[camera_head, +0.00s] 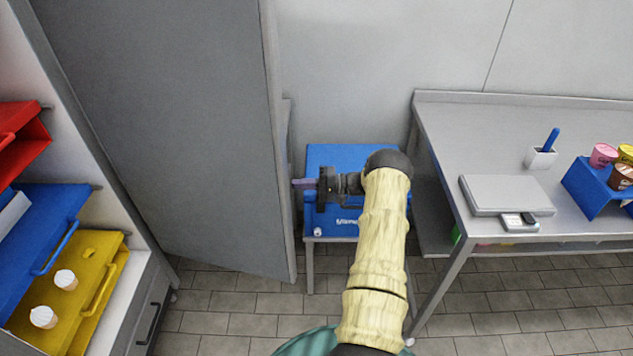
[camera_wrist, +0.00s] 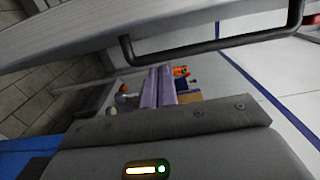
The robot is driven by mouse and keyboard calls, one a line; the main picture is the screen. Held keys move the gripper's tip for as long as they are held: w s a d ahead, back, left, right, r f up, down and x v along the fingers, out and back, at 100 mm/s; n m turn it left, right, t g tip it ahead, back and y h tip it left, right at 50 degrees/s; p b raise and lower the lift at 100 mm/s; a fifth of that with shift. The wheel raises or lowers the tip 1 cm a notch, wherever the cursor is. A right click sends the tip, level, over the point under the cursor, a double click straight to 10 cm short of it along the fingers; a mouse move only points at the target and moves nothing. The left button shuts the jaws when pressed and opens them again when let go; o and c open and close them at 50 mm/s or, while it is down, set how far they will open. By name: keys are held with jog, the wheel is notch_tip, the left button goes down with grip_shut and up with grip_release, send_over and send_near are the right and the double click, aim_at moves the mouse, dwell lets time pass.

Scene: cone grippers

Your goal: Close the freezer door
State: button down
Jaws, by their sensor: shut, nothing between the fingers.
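The freezer door (camera_head: 165,120) is a tall grey panel standing open at the left of the head view. In the wrist view, a grey panel (camera_wrist: 80,38) with a long dark handle (camera_wrist: 215,47) crosses the top; it looks like the same door. My gripper (camera_head: 303,183) is just right of the door's free edge, its purple fingers pointing left toward it. The fingers are pressed together and empty, also seen in the wrist view (camera_wrist: 159,88), below the handle and apart from it. Whether the fingertips touch the door cannot be told.
A blue-topped stand (camera_head: 345,155) is under my gripper. A metal table (camera_head: 450,120) at the right holds a scale (camera_head: 507,194) and a blue holder with cups. Red, blue and yellow trays (camera_head: 85,275) sit at the far left. Tiled floor lies open in front.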

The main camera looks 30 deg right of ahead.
jog(key=shift+s+a+p, duration=0.8)
jog(key=shift+s+a, duration=0.55)
jog(key=shift+a, duration=0.2)
